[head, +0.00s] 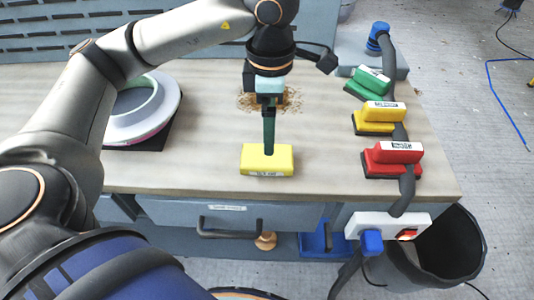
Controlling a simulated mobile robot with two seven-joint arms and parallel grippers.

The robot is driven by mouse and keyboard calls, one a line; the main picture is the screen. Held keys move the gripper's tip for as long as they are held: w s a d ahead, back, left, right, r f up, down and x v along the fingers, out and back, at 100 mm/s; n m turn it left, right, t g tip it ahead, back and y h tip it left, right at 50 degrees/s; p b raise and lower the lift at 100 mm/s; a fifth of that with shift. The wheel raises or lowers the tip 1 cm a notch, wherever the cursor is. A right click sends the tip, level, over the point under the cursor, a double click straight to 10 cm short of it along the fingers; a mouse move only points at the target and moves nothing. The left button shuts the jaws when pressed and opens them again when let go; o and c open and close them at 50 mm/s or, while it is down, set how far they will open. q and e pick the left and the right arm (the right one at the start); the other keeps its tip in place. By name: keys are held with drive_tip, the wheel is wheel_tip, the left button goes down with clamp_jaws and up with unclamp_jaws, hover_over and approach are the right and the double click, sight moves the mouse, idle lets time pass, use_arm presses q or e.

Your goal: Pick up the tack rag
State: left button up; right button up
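A yellow, box-shaped block (255,159) with a white label on its front lies near the front edge of the workbench. It seems to be the tack rag, but I cannot read the label. My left gripper (269,149) points straight down over the block, its fingertips at or just above the top, towards the back. I see the fingers edge-on, so I cannot tell the gap between them or whether they touch the block. My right gripper is not in view.
Green (374,79), yellow (384,112) and red (392,153) sanding blocks stand along the bench's right side beside a dark hose. A white ring-shaped mould (165,112) lies left. Brown crumbs (292,100) lie behind my gripper. A dark bin (458,262) stands front right.

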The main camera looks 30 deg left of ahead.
use_arm(q)
wheel_tip(320, 180, down, 9)
drive_tip(key=shift+s+r, duration=0.1)
drive_tip(key=c, duration=1.1)
drive_tip(key=shift+r, duration=0.1)
drive_tip(key=shift+r, duration=0.55)
drive_tip(key=s+d+r, duration=0.1)
drive_tip(key=d+r, duration=0.3)
drive_tip(key=s+d+r, duration=0.2)
drive_tip(key=d+r, duration=0.1)
drive_tip(key=d, duration=0.1)
drive_tip(key=s+d+r, duration=0.2)
drive_tip(key=d+r, duration=0.2)
drive_tip(key=d, duration=0.1)
drive_tip(key=shift+d+r, duration=0.1)
drive_tip(key=shift+r, duration=0.25)
